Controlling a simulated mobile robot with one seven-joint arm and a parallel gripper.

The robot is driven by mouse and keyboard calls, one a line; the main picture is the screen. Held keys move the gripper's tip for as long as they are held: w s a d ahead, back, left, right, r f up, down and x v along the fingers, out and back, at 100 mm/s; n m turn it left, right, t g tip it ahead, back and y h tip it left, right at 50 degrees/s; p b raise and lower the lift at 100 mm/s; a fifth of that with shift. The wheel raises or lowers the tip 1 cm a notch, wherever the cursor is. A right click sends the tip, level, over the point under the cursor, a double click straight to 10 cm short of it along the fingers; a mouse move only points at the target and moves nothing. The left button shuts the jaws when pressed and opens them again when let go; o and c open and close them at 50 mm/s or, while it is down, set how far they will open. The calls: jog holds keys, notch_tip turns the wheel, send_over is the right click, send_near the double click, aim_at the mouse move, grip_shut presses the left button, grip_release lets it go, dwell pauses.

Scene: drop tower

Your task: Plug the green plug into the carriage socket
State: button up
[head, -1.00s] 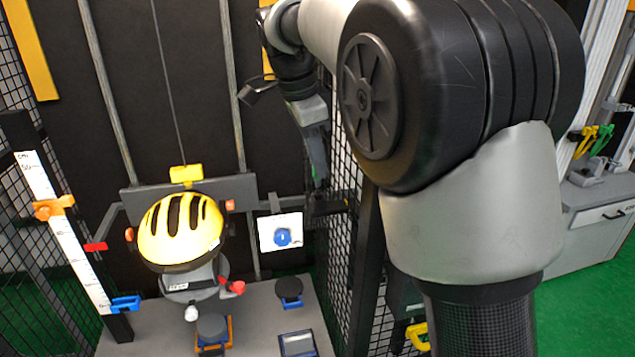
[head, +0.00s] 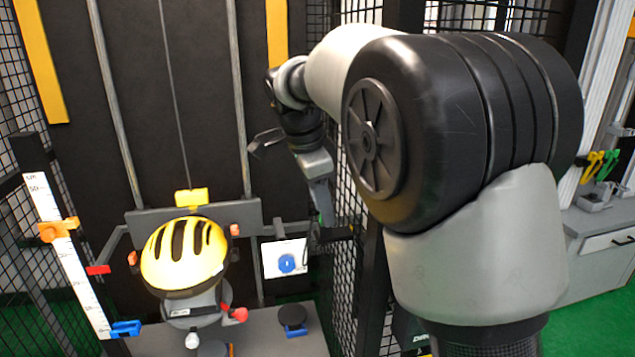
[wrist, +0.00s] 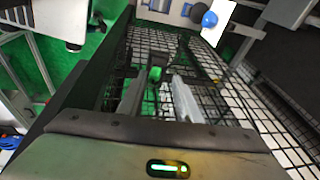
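The green plug seems to be the small rounded green object (wrist: 155,73) in the wrist view, just past the fingertips of my gripper (wrist: 158,85) and between their lines. The two grey fingers are spread apart, and I see no contact with it. In the head view my gripper (head: 325,205) points down beside the mesh wall, right of the carriage (head: 245,215), and the plug cannot be made out. The carriage is a grey crossbar behind a yellow striped helmet (head: 185,253). I cannot make out its socket.
A white plate with a blue round knob (head: 287,263) is left of my gripper. Black mesh (head: 355,250) stands close on its right. A scale with orange and blue sliders (head: 70,255) is at the left. A grey bench top (head: 265,340) lies below.

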jog(key=p+v, duration=0.3)
jog(key=v, duration=1.4)
jog(key=shift+s+r, duration=0.2)
jog(key=shift+d, duration=0.1)
